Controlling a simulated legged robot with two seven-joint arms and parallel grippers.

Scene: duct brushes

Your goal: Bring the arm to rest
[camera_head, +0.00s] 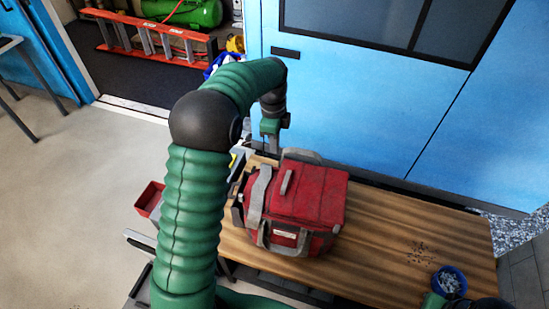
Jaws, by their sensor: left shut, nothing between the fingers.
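My left arm (195,200), green and ribbed with black joints, rises through the middle of the view and bends over to the right. Its gripper (274,143) points down just behind the red bag, above the back edge of the wooden bench. The gripper is shut and empty. Its fingertips are small and partly hidden near the bag's back edge, so I cannot tell whether they touch anything. A green and black part of my right arm shows at the bottom right edge; its gripper is out of view.
A red tool bag (310,195) with grey straps stands on the wooden bench (390,235). A blue bowl (450,282) of pale bits sits at the bench's right end, near dark specks. A red bin (150,198) is left of my arm. Blue doors (350,110) stand behind.

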